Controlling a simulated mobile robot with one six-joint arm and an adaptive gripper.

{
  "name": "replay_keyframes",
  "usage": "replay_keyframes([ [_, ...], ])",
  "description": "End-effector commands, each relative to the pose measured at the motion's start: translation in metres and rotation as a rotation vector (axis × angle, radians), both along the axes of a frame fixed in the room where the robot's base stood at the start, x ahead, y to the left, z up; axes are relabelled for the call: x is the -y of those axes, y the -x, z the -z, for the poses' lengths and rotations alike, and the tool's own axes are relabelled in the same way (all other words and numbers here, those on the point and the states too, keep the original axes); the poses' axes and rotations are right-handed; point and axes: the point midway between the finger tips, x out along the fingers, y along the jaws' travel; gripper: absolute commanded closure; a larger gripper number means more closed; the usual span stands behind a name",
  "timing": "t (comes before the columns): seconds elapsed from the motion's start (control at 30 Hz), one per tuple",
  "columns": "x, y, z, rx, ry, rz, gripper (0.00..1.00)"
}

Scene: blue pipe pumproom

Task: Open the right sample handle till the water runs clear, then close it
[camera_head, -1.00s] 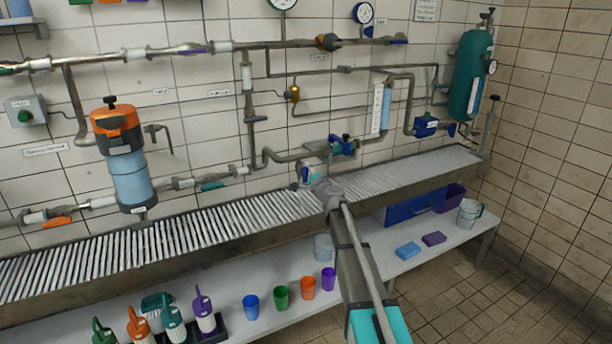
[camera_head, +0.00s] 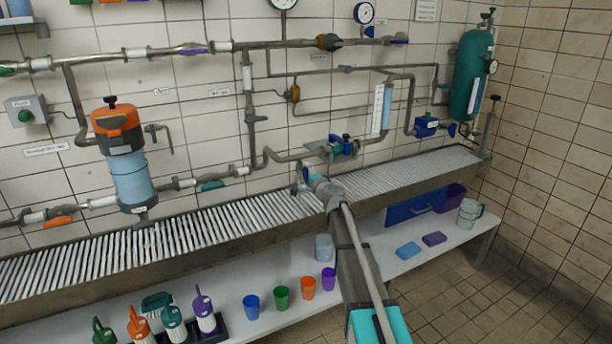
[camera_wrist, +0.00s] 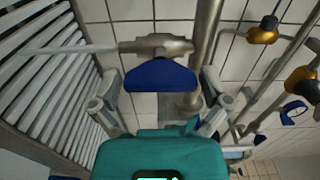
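In the wrist view a blue handle (camera_wrist: 160,78) sits on a metal valve body (camera_wrist: 157,45), with a thin pale spout or rod running left from it. My gripper (camera_wrist: 160,96) is open, one finger on each side of the blue handle, with visible gaps. In the head view my gripper (camera_head: 312,180) is at the wall pipes, just above the drain grating (camera_head: 410,174). My own arm and gripper largely hide the handle there. No running water can be made out. Another tap (camera_head: 158,135) hangs at the left, beside the orange-topped blue filter (camera_head: 128,165).
A blue-and-green valve (camera_head: 343,146) on the pipe is close behind my gripper. A teal tank (camera_head: 470,75) hangs at the right. Cups, including a green cup (camera_head: 282,298), and spray bottles (camera_head: 204,312) stand on the shelf below the grating.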

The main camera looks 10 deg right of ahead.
Motion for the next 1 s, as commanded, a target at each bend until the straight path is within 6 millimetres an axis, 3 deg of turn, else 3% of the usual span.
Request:
replay_keyframes([
  [0.53, 0.003, 0.010, 0.000, -0.001, -0.003, 0.001, 0.00],
  [1.0, 0.024, 0.075, 0.000, -0.001, -0.002, 0.002, 0.00],
])
